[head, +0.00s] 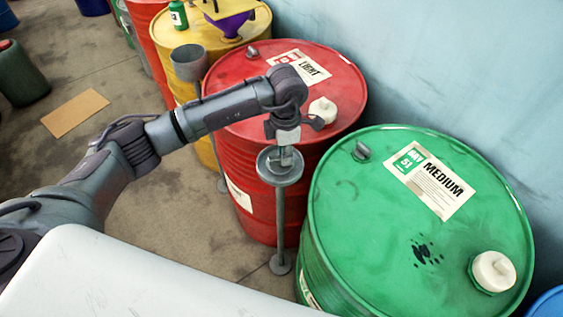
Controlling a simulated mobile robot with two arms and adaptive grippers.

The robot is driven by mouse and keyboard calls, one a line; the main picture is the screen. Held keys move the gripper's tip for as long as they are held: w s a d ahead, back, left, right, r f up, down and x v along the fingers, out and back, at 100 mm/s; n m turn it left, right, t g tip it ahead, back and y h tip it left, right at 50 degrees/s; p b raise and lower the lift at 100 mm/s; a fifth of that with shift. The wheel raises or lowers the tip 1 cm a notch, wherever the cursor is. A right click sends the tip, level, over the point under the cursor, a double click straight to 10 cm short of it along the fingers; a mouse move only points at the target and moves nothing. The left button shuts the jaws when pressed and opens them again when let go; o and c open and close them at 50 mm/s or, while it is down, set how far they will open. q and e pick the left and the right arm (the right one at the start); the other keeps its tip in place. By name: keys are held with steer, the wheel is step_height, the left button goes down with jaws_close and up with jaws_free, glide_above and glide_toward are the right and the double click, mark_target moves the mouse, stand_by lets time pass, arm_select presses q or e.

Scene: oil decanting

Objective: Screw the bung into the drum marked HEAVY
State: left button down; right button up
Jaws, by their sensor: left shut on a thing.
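My left gripper (287,143) points down over a grey round-topped stand (267,172) beside the red drum. It is shut on a small grey piece (286,158) at the stand's dish; I cannot tell whether this is the bung or whether it touches the dish. No label reading HEAVY shows. The red drum (228,168) is marked LIGHT and the green drum (355,235) is marked MEDIUM. A blue drum (550,304) is cut off at the lower right corner, with no label visible. My right gripper is not in view.
White caps sit on the red drum (322,110) and the green drum (494,271). A yellow drum (185,30) behind carries a purple funnel (229,24) and a green bottle (178,14). Cardboard (75,113) lies on the open floor at left. A wall runs behind.

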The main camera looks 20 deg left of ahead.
arm_select(q)
steer(key=shift+r+p, duration=1.25)
steer(key=shift+r, duration=1.25)
